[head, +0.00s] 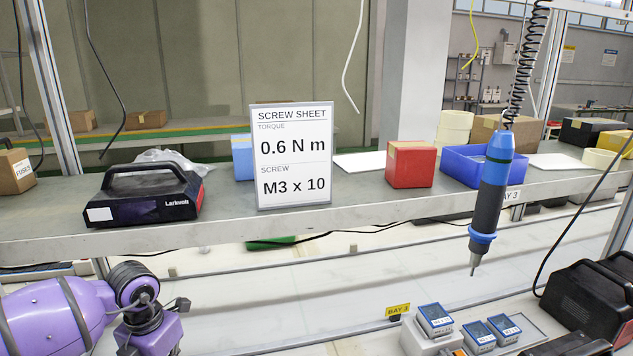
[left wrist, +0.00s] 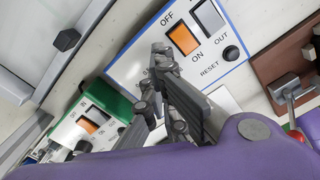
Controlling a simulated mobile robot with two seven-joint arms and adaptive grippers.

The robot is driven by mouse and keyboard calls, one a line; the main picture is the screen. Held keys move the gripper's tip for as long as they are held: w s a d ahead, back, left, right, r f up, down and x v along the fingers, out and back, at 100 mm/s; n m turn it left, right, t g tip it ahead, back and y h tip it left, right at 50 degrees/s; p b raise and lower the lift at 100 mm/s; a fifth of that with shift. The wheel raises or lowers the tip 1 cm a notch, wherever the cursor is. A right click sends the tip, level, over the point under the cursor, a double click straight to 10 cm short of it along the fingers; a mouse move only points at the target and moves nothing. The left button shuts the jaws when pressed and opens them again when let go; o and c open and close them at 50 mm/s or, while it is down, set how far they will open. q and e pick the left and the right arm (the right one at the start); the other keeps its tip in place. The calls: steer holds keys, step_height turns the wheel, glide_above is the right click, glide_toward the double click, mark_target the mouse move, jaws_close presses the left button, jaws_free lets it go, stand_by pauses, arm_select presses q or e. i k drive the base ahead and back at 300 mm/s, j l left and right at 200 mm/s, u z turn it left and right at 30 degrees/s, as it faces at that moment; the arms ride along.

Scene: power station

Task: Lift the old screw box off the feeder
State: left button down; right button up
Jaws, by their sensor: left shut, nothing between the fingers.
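A grey feeder (head: 420,342) stands at the lower middle of the head view, behind it a yellow BAY 3 tag (head: 397,311). A small box with a blue-edged label (head: 434,318) sits on top of the feeder; its print is too small to read for certain. Two similar boxes, one in front (head: 478,335) and one behind (head: 504,328), sit to its right. My left gripper (left wrist: 158,60) is shut and empty in the left wrist view, in front of a blue-edged switch panel (left wrist: 225,75). No screw box shows there. My right gripper is out of view.
A blue and black screwdriver (head: 488,200) hangs on a coiled cord right of the feeder. A screw sheet (head: 292,160) reads 0.6 N m, M3 x 10. Black cases (head: 590,300) stand at the right. A green-edged panel (left wrist: 100,125) and a red-handled lever (left wrist: 293,98) show in the wrist view.

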mark_target(433, 318)
steer(key=k, duration=1)
